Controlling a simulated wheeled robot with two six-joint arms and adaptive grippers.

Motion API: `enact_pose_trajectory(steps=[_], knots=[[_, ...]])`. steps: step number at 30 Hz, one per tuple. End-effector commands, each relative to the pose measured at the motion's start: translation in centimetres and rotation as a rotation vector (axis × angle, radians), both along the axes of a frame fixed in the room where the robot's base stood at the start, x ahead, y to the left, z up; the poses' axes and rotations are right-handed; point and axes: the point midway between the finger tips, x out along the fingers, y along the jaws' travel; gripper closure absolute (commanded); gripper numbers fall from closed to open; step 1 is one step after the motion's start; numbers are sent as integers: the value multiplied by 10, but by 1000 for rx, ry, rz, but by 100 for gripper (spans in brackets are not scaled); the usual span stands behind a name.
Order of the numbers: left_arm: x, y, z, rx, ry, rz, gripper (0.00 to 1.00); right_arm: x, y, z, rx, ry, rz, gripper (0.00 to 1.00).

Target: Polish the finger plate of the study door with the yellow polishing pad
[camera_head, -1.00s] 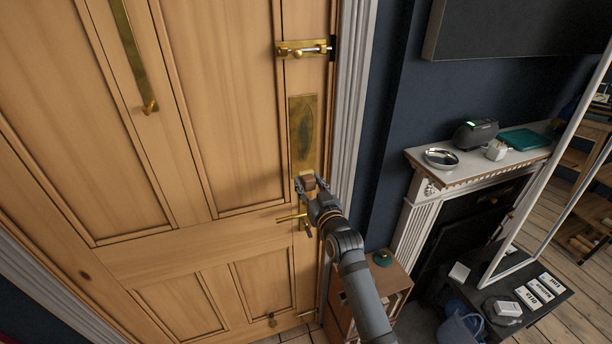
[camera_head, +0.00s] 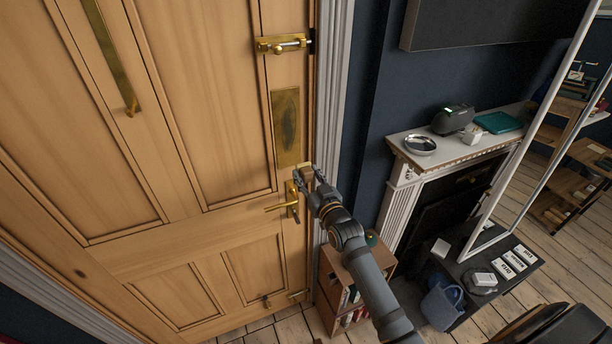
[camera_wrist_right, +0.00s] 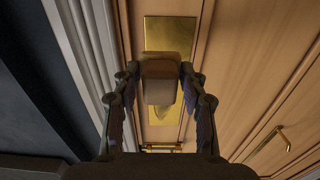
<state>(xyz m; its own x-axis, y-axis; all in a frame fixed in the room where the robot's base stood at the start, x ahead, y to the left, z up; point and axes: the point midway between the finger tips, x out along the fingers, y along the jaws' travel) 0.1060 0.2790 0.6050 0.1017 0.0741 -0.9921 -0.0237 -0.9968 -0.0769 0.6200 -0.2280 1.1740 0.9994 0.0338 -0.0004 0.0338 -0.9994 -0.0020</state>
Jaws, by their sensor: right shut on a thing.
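The finger plate (camera_head: 287,120) is a tall brass plate on the wooden door, with a darker, dull patch on its face. My right gripper (camera_head: 306,180) is at the plate's lower end, close to the door's edge. In the right wrist view my right gripper (camera_wrist_right: 162,88) is shut on a small block-shaped pad (camera_wrist_right: 161,82), which looks brownish yellow in this shade. The pad hides the middle of the finger plate (camera_wrist_right: 170,33) there. I cannot tell whether the pad touches the plate. My left gripper is not in view.
A brass lever handle (camera_head: 283,206) sits just below my right gripper, and a brass bolt (camera_head: 284,44) is above the plate. The white door frame (camera_head: 333,110) is close on the right. A low bookcase (camera_head: 345,285) and a fireplace mantel (camera_head: 455,145) stand further right.

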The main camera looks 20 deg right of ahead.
Motion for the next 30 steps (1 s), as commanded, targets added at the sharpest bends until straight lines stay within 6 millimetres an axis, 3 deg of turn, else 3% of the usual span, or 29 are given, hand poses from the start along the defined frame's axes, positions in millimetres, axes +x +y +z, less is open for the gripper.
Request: enact_pose_trajectory(steps=[13,30], knots=[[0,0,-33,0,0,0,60,50,2,-1,0,-4,0,83],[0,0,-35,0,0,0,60,58,2,1,0,-2,0,83]])
